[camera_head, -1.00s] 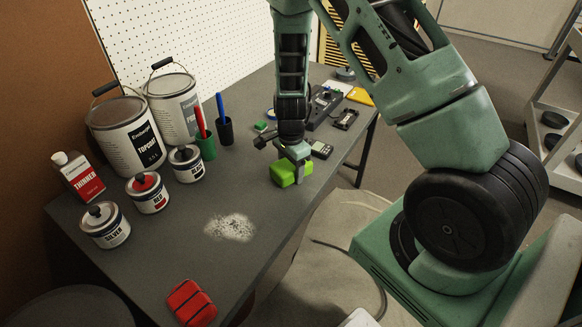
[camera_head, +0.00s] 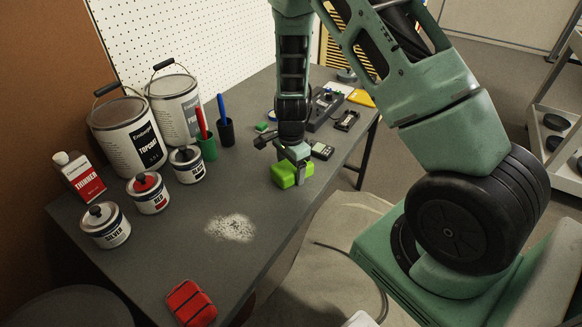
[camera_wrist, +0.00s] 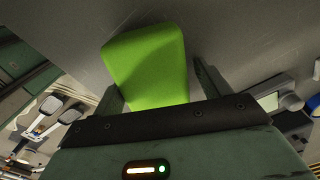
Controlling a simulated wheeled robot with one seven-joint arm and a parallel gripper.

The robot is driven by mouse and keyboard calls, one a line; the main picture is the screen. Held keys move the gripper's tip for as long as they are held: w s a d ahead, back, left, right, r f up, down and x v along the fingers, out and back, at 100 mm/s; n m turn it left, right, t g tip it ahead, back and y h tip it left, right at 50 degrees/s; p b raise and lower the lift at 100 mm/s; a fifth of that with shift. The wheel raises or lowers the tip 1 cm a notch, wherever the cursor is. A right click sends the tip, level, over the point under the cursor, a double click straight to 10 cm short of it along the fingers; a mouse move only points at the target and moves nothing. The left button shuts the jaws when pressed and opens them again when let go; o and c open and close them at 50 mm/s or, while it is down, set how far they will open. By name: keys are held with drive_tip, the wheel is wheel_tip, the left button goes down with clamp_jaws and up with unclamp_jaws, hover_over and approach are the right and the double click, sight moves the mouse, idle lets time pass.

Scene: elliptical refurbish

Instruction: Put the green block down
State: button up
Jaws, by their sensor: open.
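The green block (camera_head: 284,174) is on the grey table near its right edge, just under my gripper (camera_head: 298,172). In the wrist view the green block (camera_wrist: 148,68) lies between the two fingers of my gripper (camera_wrist: 158,88). The jaws are open; a gap shows between the block and the right finger, and the left finger is close to or touching the block. The block's underside is hidden, but it appears to rest on the tabletop.
Paint cans (camera_head: 128,137), small tins (camera_head: 148,193) and a thinner bottle (camera_head: 78,177) stand on the left. A red block (camera_head: 190,304) lies at the near edge. Electronic devices (camera_head: 325,105) lie beyond my gripper. The table around a pale speckled patch (camera_head: 231,228) is clear.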

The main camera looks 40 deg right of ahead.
sight(291, 165)
drive_tip(key=shift+s+a+f, duration=0.1)
drive_tip(key=shift+s+f, duration=0.5)
drive_tip(key=shift+f, duration=0.1)
wheel_tip(291, 165, up, 13)
drive_tip(key=p, duration=0.2)
drive_tip(key=s+a+r+n+y, duration=0.1)
drive_tip(key=s+a+r+n, duration=0.3)
drive_tip(key=a, duration=0.4)
drive_tip(key=s+a+r+n+y, duration=0.1)
drive_tip(key=s+a+r+n, duration=0.1)
drive_tip(key=a+r+n, duration=0.35)
drive_tip(key=s+a+r+n, duration=0.2)
drive_tip(key=s+a+n, duration=0.3)
drive_tip(key=s+n, duration=0.3)
drive_tip(key=s+a+r+n+h, duration=0.1)
drive_tip(key=s+a+r+n, duration=0.1)
drive_tip(key=s+a+n, duration=0.3)
drive_tip(key=s+n, duration=0.4)
drive_tip(key=shift+s+a, duration=0.3)
drive_tip(key=shift+s, duration=0.05)
drive_tip(key=shift+r+p, duration=0.95)
drive_tip(key=shift+p, duration=0.05)
